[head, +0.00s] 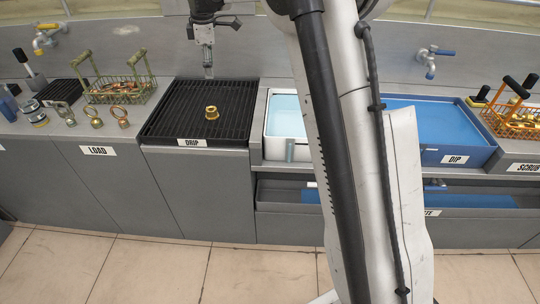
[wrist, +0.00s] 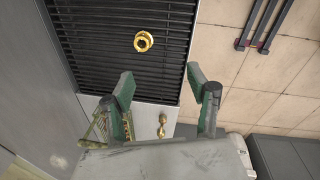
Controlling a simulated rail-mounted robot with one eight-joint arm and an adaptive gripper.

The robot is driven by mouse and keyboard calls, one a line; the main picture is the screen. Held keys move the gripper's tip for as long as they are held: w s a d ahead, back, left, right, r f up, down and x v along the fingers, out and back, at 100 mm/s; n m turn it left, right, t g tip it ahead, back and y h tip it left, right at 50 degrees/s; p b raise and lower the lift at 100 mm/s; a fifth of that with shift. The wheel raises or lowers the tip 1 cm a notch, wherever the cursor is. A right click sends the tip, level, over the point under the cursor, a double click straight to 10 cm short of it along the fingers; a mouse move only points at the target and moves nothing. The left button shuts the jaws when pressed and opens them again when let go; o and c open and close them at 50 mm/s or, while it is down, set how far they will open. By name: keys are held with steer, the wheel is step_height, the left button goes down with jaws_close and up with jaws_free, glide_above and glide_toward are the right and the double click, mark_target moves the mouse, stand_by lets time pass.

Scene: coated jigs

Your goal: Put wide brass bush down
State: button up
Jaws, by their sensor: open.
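The wide brass bush (head: 211,113) sits on the black slatted rack (head: 180,128) at the DRIP station, apart from my gripper. In the wrist view the bush (wrist: 143,41) shows as a gold ring with a dark hole, beyond my fingertips. My gripper (head: 208,73) is above the back part of the rack in the head view, behind the bush. In the wrist view my gripper (wrist: 160,82) has its two green-and-black fingers spread wide with nothing between them.
A wire basket (head: 137,90) and several brass eye pieces (head: 92,116) stand at LOAD on the left. Right of the rack are a white-rimmed tank (head: 287,113) and the blue DIP tank (head: 430,122). An orange basket (head: 510,120) stands at SCRUB. The rack around the bush is clear.

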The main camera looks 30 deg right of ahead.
steer(key=s+r+m+t, duration=0.1)
steer(key=s+r+m, duration=0.3)
steer(key=s, duration=0.8)
steer(key=s+r+m+t, duration=0.2)
steer(key=s+r+m, duration=0.1)
steer(key=s, duration=0.8)
steer(key=s+f+m+t, duration=0.1)
steer(key=s+f+m, duration=0.2)
steer(key=s, duration=0.7)
steer(key=s+f+m+t, duration=0.1)
steer(key=s+f+m, duration=0.3)
steer(key=s, duration=0.6)
step_height(320, 180, down, 2)
steer(key=shift+s+m+t, duration=0.3)
steer(key=shift+s, duration=0.05)
